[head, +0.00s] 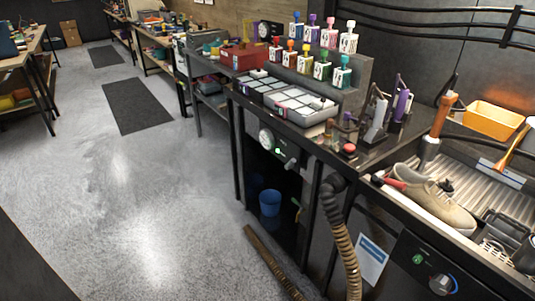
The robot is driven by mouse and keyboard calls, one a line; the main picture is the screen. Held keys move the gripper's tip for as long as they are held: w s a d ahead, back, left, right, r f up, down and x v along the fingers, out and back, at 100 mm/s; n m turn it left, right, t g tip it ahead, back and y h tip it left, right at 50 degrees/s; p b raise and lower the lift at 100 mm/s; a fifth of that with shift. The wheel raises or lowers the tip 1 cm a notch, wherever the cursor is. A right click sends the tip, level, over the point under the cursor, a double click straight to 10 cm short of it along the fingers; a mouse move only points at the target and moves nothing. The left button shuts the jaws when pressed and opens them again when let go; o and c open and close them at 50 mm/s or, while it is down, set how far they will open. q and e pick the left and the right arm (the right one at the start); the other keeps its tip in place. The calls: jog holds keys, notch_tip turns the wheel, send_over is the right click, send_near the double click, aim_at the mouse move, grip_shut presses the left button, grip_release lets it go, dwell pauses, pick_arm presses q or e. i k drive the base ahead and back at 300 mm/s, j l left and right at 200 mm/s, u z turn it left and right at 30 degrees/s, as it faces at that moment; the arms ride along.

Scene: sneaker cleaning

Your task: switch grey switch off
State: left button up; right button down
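A grey switch-like handle (291,163) is on the dark front panel below the worktop, near the middle of the picture. A small green light (278,151) and a round white gauge (265,138) are to its left on the same panel. A second control, a round grey knob (441,285) with a blue mark, is on the sink unit's front at the lower right, beside a green button (417,259). I cannot tell which control is the task's grey switch, or its on/off position. Neither gripper is in view.
A ribbed hose (345,245) hangs between the two panels. A beige sneaker (436,199) lies in the sink at the right. A red button (349,148) is on the worktop. A blue bucket (270,203) stands under it. The grey floor at left is mostly clear.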

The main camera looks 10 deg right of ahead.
aim_at(290, 165)
jog(key=i+j, duration=0.2)
jog(key=i, duration=0.2)
jog(key=i+j, duration=0.2)
jog(key=i, duration=0.2)
jog(key=j+u, duration=0.05)
